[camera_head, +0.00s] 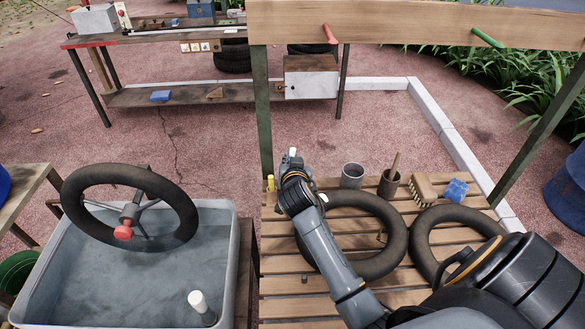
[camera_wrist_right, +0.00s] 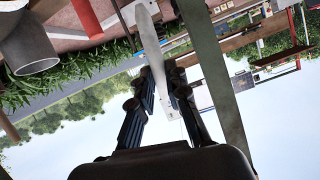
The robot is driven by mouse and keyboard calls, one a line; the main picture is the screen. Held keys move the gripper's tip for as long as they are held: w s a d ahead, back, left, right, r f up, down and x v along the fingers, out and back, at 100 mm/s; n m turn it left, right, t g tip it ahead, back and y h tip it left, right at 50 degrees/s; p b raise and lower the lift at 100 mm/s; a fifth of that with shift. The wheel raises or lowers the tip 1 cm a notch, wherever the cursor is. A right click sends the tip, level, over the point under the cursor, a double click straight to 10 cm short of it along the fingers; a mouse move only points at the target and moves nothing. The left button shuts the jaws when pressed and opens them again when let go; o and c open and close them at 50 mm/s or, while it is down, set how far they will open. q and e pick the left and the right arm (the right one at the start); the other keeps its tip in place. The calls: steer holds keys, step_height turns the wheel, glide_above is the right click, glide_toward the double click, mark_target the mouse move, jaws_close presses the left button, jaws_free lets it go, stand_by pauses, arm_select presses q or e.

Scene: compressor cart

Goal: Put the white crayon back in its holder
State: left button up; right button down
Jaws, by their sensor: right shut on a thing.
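My right gripper (camera_head: 292,160) is above the back left of the slatted bench, seen from behind and partly hidden by its own arm. In the wrist view the right gripper (camera_wrist_right: 163,90) is shut on the white crayon (camera_wrist_right: 149,40), a long pale stick running out between the fingers. Its pale tip shows in the head view (camera_head: 293,151). A red crayon (camera_head: 330,34) and a green crayon (camera_head: 487,38) sit on the wooden board (camera_head: 410,22) above the bench. I cannot tell which spot is the white crayon's holder. My left gripper is not in view.
On the bench (camera_head: 283,265) stand a grey cup (camera_head: 352,175), a brown pot (camera_head: 389,183), a brush (camera_head: 423,190), a blue sponge (camera_head: 456,189) and two tyres (camera_head: 397,240). A small yellow item (camera_head: 270,183) is left of the gripper. A green post (camera_head: 262,110) rises close behind.

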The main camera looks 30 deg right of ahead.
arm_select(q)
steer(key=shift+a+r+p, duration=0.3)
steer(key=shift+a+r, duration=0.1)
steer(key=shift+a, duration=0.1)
arm_select(e)
steer(key=shift+a+r+h, duration=0.7)
steer(key=shift+r+h, duration=0.35)
steer(key=shift+h, duration=0.05)
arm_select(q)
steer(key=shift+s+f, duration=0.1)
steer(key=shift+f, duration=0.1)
